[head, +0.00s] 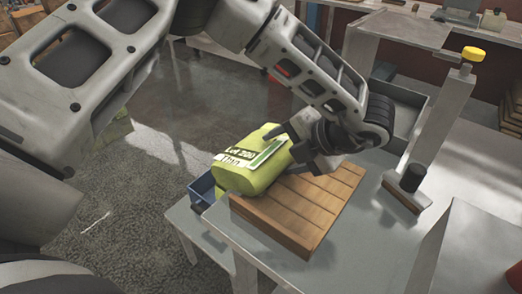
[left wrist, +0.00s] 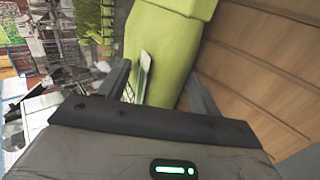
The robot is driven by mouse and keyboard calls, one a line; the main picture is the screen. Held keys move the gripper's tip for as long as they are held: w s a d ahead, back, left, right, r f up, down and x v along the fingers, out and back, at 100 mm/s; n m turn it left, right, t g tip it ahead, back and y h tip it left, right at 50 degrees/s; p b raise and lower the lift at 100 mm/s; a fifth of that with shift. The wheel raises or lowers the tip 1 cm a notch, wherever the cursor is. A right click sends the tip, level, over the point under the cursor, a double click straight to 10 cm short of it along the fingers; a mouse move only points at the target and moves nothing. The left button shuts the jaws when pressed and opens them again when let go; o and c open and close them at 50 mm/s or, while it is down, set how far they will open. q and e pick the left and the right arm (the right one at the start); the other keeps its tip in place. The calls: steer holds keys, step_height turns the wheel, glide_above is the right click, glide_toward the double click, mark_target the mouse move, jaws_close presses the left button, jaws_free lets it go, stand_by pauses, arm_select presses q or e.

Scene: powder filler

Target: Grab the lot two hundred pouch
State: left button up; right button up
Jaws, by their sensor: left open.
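The lime-green pouch (head: 240,183), with a white label reading "Lot 200", lies on a wooden slatted board (head: 312,205). My left gripper (head: 284,150) is at the pouch's right end, its jaws open. In the left wrist view the pouch (left wrist: 165,40) runs between the two spread fingers of my left gripper (left wrist: 163,88), with the white label seen edge-on. I cannot tell whether either finger touches it. My right gripper is not in view.
The board sits on a grey table (head: 358,235). A grey post with a yellow knob (head: 473,54) stands on the right. A blue bin (head: 203,187) is below the table's left edge. Open floor (head: 150,190) lies to the left.

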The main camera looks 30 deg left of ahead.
arm_select(q)
steer(key=shift+f, duration=0.1)
steer(key=shift+c, duration=0.3)
steer(key=c, duration=0.7)
steer(key=shift+c, duration=0.2)
